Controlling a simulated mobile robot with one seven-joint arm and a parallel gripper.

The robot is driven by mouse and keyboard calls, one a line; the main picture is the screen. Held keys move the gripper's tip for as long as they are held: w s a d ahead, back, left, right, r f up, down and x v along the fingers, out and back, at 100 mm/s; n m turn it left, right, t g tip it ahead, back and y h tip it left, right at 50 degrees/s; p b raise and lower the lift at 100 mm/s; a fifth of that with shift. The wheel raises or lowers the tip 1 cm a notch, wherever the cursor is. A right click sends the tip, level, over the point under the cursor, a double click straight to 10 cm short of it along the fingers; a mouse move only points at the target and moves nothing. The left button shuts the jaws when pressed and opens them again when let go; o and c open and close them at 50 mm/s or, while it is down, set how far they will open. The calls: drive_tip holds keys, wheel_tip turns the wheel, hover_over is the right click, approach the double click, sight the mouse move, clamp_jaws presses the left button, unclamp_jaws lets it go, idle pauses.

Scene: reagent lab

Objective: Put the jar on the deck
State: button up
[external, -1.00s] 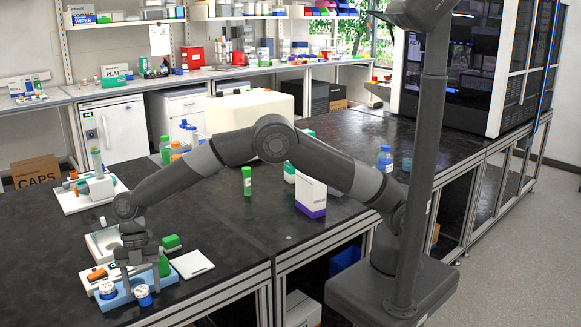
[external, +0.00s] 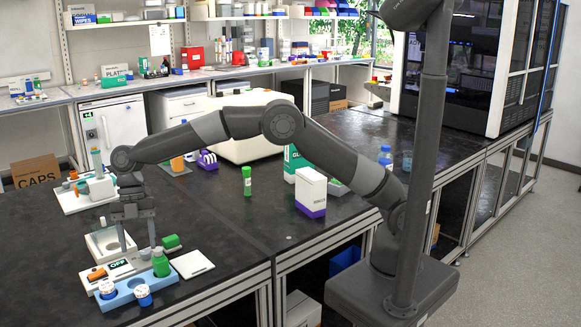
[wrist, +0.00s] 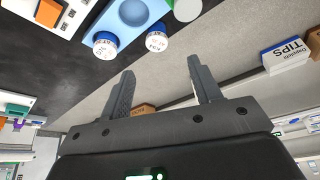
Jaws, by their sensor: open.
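A green jar or bottle (external: 160,263) stands upright in the right rear of a light blue holder (external: 125,298) at the front edge of the black bench. Two jars with white lids, one on the left (external: 107,289) and one on the right (external: 143,296), sit at the holder's front. I cannot tell which is the task's jar or which surface is the deck. My gripper (external: 138,249) is open and empty above and behind the holder. The wrist view shows the lids (wrist: 105,45), part of the green jar (wrist: 187,9), and nothing between my fingers (wrist: 161,88).
A white device (external: 118,266) marked OFF, with an orange part, lies behind the holder. A green tube (external: 247,181) and a white-purple box (external: 311,191) stand farther right. Bench between is clear.

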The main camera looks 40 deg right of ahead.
drive_tip(key=w+d+r+m+t, duration=0.1)
drive_tip(key=w+d+r+m, duration=0.4)
drive_tip(key=d, duration=0.4)
drive_tip(key=w+d+r+m+t, duration=0.2)
drive_tip(key=d+r+m, duration=0.1)
drive_tip(key=d+r, duration=0.5)
drive_tip(key=d+r+m+t, duration=0.1)
drive_tip(key=d+r+m, duration=0.15)
drive_tip(key=d, duration=0.55)
drive_tip(key=d+r+m+t, duration=0.15)
drive_tip(key=d+m, duration=0.25)
drive_tip(key=d, duration=0.5)
drive_tip(key=s+d+r+m+t, duration=0.1)
drive_tip(key=s+d+m, duration=0.3)
drive_tip(key=d, duration=0.4)
drive_tip(key=s+d+r+m+t, duration=0.1)
drive_tip(key=s+d+m, duration=0.3)
drive_tip(key=d, duration=0.5)
drive_tip(key=s+d+f+m+t+h, duration=0.1)
drive_tip(key=s+d+f+m+t, duration=0.1)
drive_tip(key=s+d+f+m, duration=0.3)
drive_tip(key=s+d+m, duration=0.3)
drive_tip(key=s+d, duration=0.3)
drive_tip(key=shift+h, duration=0.4)
